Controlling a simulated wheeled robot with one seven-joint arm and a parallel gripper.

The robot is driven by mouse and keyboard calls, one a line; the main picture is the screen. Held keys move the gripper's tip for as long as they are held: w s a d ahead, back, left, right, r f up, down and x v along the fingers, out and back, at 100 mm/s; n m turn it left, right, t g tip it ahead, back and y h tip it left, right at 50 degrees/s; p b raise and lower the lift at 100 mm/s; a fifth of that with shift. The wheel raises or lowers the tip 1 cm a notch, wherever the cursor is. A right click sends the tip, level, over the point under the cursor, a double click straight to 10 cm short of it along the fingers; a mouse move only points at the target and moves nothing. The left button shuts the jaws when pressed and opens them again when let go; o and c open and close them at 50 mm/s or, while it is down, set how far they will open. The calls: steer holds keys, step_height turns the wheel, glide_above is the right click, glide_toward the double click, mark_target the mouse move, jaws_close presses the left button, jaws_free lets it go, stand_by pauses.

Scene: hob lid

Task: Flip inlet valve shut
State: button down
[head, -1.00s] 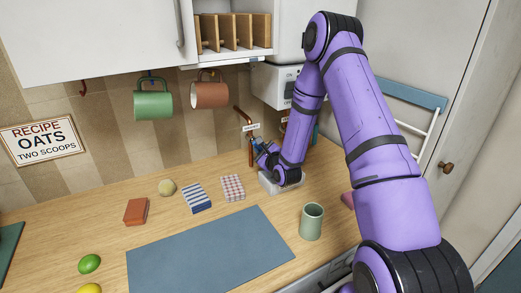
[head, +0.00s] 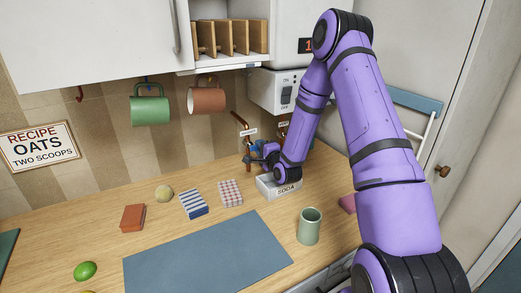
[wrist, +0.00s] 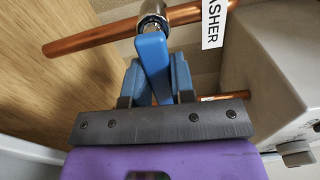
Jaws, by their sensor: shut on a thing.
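The inlet valve is a metal fitting (wrist: 152,16) on a copper pipe (wrist: 90,40) in the wrist view, with a blue lever handle (wrist: 153,62). In that view the handle points away from the pipe, roughly crosswise to it. My gripper (wrist: 155,82) has its light blue fingers on both sides of the handle and is shut on it. In the head view my gripper (head: 257,153) is at the copper pipe (head: 240,120) near the backsplash. The handle is small and partly hidden there. A white label (wrist: 215,22) ending in "ASHER" hangs beside the valve.
A white box marked SODA (head: 287,187) stands just below my wrist. A second labelled pipe (head: 283,126) is to the right, partly behind my arm. A grey ON/OFF unit (head: 285,90) hangs above. A green mug (head: 309,226) and small packets stand on the counter (head: 170,215).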

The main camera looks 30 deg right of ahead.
steer(key=shift+r+n, duration=0.1)
steer(key=shift+n, duration=0.3)
steer(key=c, duration=1)
jaws_free()
steer(key=shift+o, duration=0.2)
steer(key=s, duration=1.1)
steer(key=shift+w, duration=0.1)
